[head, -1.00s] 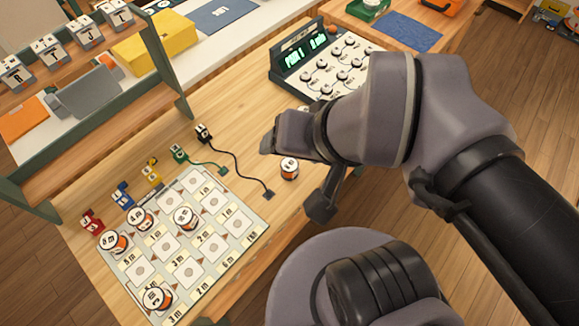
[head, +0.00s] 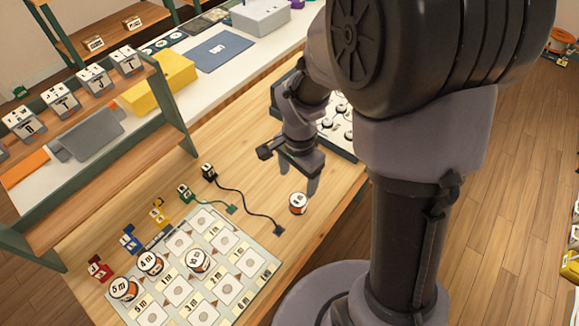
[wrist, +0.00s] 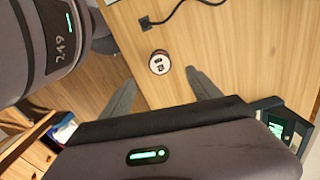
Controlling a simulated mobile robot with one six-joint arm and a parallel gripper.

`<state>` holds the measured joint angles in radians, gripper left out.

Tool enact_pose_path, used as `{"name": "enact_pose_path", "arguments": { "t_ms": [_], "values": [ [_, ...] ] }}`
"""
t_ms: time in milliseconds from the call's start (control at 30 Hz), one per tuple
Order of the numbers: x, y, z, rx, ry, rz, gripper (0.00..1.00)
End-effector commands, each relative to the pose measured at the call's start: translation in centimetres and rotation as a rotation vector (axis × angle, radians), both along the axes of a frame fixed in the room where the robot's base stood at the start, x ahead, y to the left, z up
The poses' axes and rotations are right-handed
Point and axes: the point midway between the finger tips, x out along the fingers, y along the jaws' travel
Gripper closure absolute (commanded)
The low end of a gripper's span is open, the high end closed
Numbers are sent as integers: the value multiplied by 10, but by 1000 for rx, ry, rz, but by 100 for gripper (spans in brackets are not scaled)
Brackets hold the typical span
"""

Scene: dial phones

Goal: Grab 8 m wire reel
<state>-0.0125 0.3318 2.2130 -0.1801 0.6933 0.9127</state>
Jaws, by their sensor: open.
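A small white-topped wire reel with a dark and orange side (head: 298,203) stands alone on the wooden table, right of the board. Its label is too small to read surely as 8 m. It also shows in the wrist view (wrist: 159,63), between and beyond the fingertips. My gripper (head: 289,170) is open and empty, above and just behind the reel, apart from it. In the wrist view my gripper (wrist: 160,80) has its two fingers spread wide on either side of the reel's line.
A marked board (head: 215,302) holds reels labelled 5 m (head: 123,288) and 4 m (head: 150,263) and another reel (head: 197,260). A black cord (head: 250,207) lies left of the lone reel. The table's right edge is close.

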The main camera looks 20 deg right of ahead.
Motion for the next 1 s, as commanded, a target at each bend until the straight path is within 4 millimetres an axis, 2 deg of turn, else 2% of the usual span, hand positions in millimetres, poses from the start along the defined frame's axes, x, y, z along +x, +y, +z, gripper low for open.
{"name": "enact_pose_path", "arguments": {
  "t_ms": [33,200,467,633,700,867,1000],
  "values": [
    [-1,0,-24,0,6,-1,28],
    [-1,0,-68,1,3,0,28],
    [0,-2,-94,1,0,1,28],
    [0,-5,-130,1,3,1,28],
    [0,-5,-137,1,0,1,28],
    [1,-5,-134,1,0,1,28],
    [1,-5,-134,1,0,1,52]
  ]
}}
